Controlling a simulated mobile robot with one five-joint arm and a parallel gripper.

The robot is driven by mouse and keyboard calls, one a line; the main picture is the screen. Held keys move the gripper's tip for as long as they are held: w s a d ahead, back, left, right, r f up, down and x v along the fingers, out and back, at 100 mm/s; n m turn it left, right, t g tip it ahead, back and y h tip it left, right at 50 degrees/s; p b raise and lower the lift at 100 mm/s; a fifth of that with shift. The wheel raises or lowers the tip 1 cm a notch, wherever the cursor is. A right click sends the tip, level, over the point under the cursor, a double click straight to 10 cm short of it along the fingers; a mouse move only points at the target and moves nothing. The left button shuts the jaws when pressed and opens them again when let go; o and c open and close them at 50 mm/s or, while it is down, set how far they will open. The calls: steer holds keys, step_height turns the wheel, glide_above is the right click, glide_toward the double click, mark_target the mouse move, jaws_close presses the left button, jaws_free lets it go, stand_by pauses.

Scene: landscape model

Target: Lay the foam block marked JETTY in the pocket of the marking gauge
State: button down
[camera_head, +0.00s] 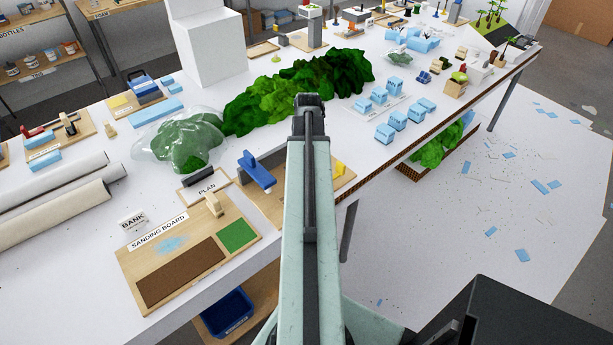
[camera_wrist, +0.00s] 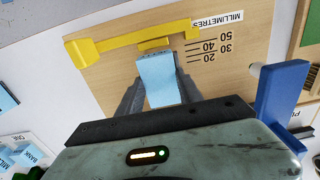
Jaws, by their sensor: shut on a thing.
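My gripper (camera_wrist: 159,86) is shut on a light blue foam block (camera_wrist: 156,72) in the wrist view. No JETTY marking can be read on the block. The marking gauge (camera_wrist: 115,75) is a wooden board with a yellow bar (camera_wrist: 125,42) and a millimetre scale from 20 to 50. The block is over the board, its far end close to a short yellow piece near the bar's middle. I cannot tell whether it touches or rests in the pocket. In the head view my arm hides the gripper and block; yellow gauge parts (camera_head: 340,169) show right of it.
A blue upright tool (camera_wrist: 280,100) stands close right of my gripper. Several blue blocks (camera_wrist: 20,152) lie at lower left in the wrist view. The sanding board (camera_head: 188,262) and a green hill model (camera_head: 300,82) are on the white table, whose front edge is near.

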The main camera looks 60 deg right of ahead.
step_height(320, 180, down, 3)
steer(key=shift+r+b, duration=0.2)
steer(key=shift+b, duration=0.45)
steer(key=shift+r, duration=0.2)
steer(key=shift+f, duration=0.15)
steer(key=c, duration=0.8)
jaws_free()
step_height(320, 180, up, 12)
steer(key=p, duration=1.2)
steer(key=shift+r, duration=0.2)
steer(key=shift+w, duration=0.1)
